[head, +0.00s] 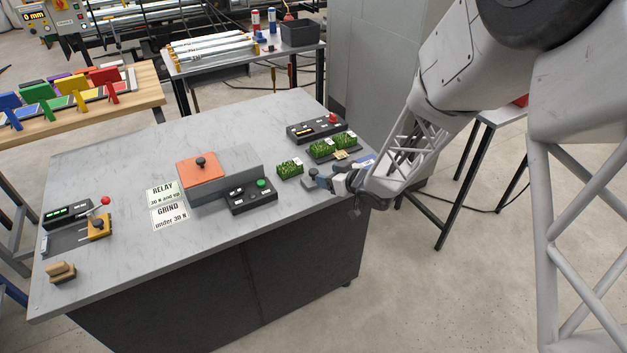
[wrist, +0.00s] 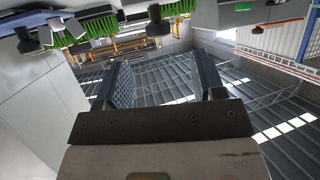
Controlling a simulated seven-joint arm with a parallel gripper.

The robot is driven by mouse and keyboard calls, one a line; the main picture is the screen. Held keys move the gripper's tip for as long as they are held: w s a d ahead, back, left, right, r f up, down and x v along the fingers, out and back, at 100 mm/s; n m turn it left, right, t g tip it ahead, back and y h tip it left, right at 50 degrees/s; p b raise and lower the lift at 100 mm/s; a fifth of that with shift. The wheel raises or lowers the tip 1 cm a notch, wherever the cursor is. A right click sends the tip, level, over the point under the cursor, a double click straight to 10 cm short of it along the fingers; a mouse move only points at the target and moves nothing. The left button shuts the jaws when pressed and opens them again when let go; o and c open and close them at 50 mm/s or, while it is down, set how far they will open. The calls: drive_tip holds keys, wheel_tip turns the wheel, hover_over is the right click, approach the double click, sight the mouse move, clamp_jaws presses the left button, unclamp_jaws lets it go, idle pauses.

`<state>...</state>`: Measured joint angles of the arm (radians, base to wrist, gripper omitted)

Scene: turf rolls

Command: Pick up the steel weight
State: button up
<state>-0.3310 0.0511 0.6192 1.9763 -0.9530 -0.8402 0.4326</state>
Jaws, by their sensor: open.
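I cannot pick out the steel weight with certainty. A dark knobbed piece (head: 98,223) sits on a yellow block at the table's left end. Another dark knob (head: 201,161) stands on the orange plate of a grey unit in the middle. My gripper (head: 314,180) is at the table's right front edge, beside the green turf pieces. In the wrist view my gripper (wrist: 163,78) has its two dark fingers well apart, with only the ceiling and far structures showing between them.
Turf pieces (head: 290,169) stand close to my gripper. A control box with a green button (head: 251,196) and a box with a red button (head: 316,128) are nearby. Two signs (head: 169,218) lie left of the grey unit. The table's (head: 120,170) back left is bare.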

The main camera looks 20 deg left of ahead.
sight(314, 171)
drive_tip(key=shift+x, duration=1.25)
drive_tip(key=shift+x, duration=2.6)
drive_tip(key=shift+c, duration=0.3)
clamp_jaws()
